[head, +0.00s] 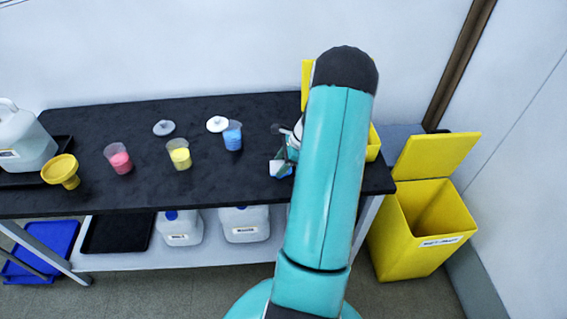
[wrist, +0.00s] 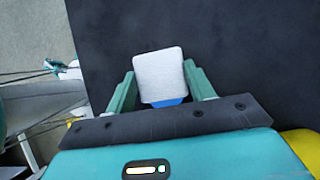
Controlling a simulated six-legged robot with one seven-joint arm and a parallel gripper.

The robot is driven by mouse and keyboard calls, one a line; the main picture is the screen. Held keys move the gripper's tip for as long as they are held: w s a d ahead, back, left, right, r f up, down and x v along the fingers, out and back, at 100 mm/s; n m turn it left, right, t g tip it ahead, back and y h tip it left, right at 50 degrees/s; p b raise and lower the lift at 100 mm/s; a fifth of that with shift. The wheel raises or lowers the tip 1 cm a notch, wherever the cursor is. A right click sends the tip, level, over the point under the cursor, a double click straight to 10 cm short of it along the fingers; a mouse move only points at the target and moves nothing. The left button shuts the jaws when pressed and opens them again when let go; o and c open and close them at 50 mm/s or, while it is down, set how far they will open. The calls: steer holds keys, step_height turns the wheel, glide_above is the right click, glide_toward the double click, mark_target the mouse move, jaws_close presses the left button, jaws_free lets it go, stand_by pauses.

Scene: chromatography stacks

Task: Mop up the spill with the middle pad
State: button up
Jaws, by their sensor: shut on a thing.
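My gripper (wrist: 160,78) is shut on a pad (wrist: 160,72) with a pale grey face and a blue part below it. Its green fingers sit on either side of the pad. In the head view, the pad (head: 280,169) shows as a small white and blue piece at the left edge of my arm, over the right part of the black bench (head: 220,185). I cannot tell whether it touches the bench top. The wrist view shows plain dark bench top beyond it. I cannot make out a spill, and my arm hides part of the bench. No other pads show.
Beakers with pink (head: 121,161), yellow (head: 180,157) and blue (head: 233,138) contents stand left of my gripper. A yellow funnel (head: 61,170) and white jug (head: 25,140) are farther left. A yellow container (head: 374,142) is partly behind my arm. An open yellow bin (head: 425,240) stands right.

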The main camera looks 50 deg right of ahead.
mark_target(291, 169)
steer(key=shift+w+a, duration=0.35)
steer(key=shift+w, duration=0.05)
steer(key=shift+s, duration=0.1)
steer(key=shift+s+d, duration=1.55)
steer(key=shift+s, duration=0.1)
steer(key=shift+a, duration=1.2)
steer(key=shift+w+a, duration=0.2)
steer(key=shift+a, duration=0.25)
steer(key=shift+w+d, duration=0.1)
steer(key=shift+w, duration=0.05)
